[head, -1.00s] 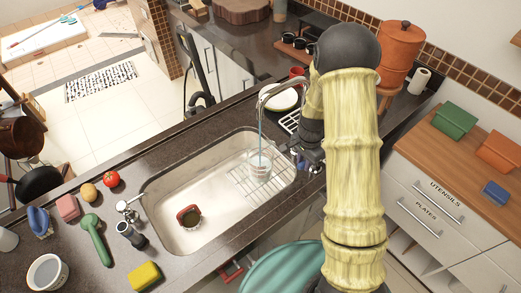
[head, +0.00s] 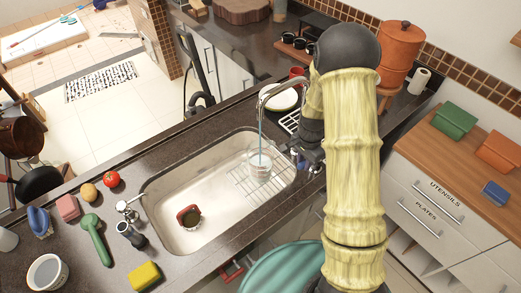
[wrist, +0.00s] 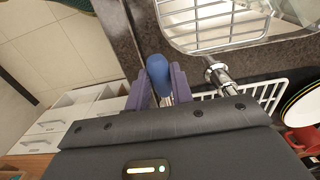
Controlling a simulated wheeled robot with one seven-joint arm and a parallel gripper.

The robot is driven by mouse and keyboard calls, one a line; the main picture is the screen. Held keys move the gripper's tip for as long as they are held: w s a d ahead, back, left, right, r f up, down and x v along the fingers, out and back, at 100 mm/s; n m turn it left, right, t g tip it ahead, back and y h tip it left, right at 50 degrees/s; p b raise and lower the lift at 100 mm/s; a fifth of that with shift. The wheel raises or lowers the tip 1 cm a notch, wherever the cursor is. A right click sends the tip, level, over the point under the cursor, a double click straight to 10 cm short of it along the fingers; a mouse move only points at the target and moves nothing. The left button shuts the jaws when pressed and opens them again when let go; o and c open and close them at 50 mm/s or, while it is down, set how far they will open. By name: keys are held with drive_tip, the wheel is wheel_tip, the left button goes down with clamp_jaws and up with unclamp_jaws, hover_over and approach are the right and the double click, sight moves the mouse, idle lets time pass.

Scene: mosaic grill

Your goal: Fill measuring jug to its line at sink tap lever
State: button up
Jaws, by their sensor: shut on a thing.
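The clear measuring jug (head: 260,170) stands on the wire rack inside the sink (head: 205,180), below the tap spout (head: 268,92). A thin blue stream of water (head: 261,138) runs from the spout into the jug. There is water in the jug, but its line is too small to make out. My gripper (wrist: 157,84) is shut on the blue-ended tap lever (wrist: 158,70), with a purple finger on each side. In the head view my gripper (head: 307,162) is at the sink's right rim, partly hidden by my arm.
A small red-and-dark cup (head: 189,217) sits in the sink's left part. A tomato (head: 111,179), a green brush (head: 95,238) and a yellow sponge (head: 144,276) lie on the left counter. A white plate (head: 284,99) and rack stand behind the tap.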

drive_tip(key=shift+w+d+r, duration=0.1)
drive_tip(key=shift+w, duration=0.05)
drive_tip(key=shift+f+b, duration=0.6)
drive_tip(key=shift+f, duration=0.2)
drive_tip(key=o, duration=0.9)
drive_tip(key=shift+r, duration=0.1)
drive_tip(key=shift+c, duration=0.2)
drive_tip(key=shift+r, duration=0.15)
drive_tip(key=shift+r+p, duration=2.85)
drive_tip(key=shift+r, duration=0.6)
